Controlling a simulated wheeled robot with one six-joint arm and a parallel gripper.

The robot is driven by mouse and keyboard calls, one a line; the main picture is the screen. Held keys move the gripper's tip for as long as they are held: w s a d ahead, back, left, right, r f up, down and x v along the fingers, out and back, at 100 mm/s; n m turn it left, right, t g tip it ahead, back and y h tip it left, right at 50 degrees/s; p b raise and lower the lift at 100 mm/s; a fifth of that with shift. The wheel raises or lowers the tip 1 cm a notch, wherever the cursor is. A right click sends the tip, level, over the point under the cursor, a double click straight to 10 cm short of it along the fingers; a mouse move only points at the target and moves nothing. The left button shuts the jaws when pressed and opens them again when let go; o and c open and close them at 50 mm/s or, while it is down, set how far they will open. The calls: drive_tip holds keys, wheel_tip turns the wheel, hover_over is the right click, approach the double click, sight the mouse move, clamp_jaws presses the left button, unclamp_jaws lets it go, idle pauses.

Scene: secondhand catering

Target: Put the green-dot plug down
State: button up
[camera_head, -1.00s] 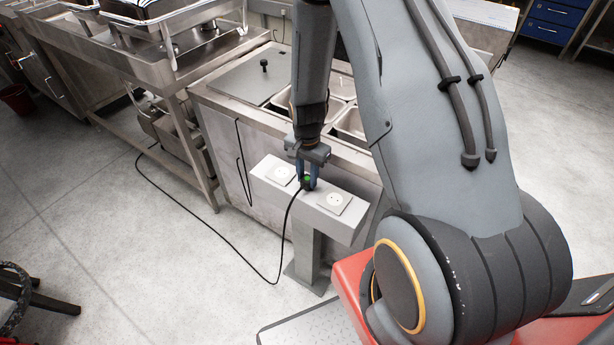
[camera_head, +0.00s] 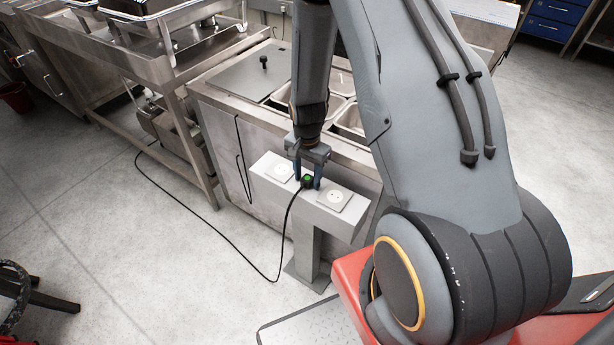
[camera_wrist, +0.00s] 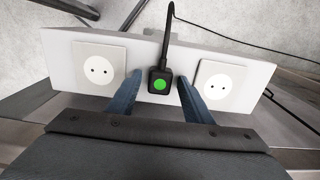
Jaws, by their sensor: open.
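The green-dot plug (camera_head: 307,180) is black with a green dot on top. It is on the top of a pale socket post (camera_head: 335,220), between two white sockets. In the wrist view the plug (camera_wrist: 160,82) sits between the left socket (camera_wrist: 98,70) and the right socket (camera_wrist: 215,84), with its cord running away from me. My gripper (camera_head: 307,178) is open around the plug. In the wrist view its blue fingers (camera_wrist: 156,92) stand apart on either side, with a gap to the plug on both sides. The plug's underside is hidden.
The black cord (camera_head: 205,220) runs down from the post and across the floor to the left. A steel counter (camera_head: 222,130) with food pans stands right behind the post. A steel table (camera_head: 180,75) is at the left.

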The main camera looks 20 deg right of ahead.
sight(307, 178)
drive_tip(key=shift+r+p, duration=0.4)
drive_tip(key=shift+r, duration=0.45)
wheel_tip(307, 178, up, 10)
drive_tip(key=b, duration=0.4)
drive_tip(key=s+a+r+n+t, duration=0.1)
drive_tip(key=s+a+r+n, duration=0.2)
drive_tip(key=s+r+n, duration=0.2)
drive_tip(key=s+a+r+n, duration=0.2)
drive_tip(key=s+r+n, duration=0.4)
drive_tip(key=s, duration=0.1)
drive_tip(key=shift+s+a+r+t, duration=0.35)
drive_tip(key=shift+s+a+t, duration=0.05)
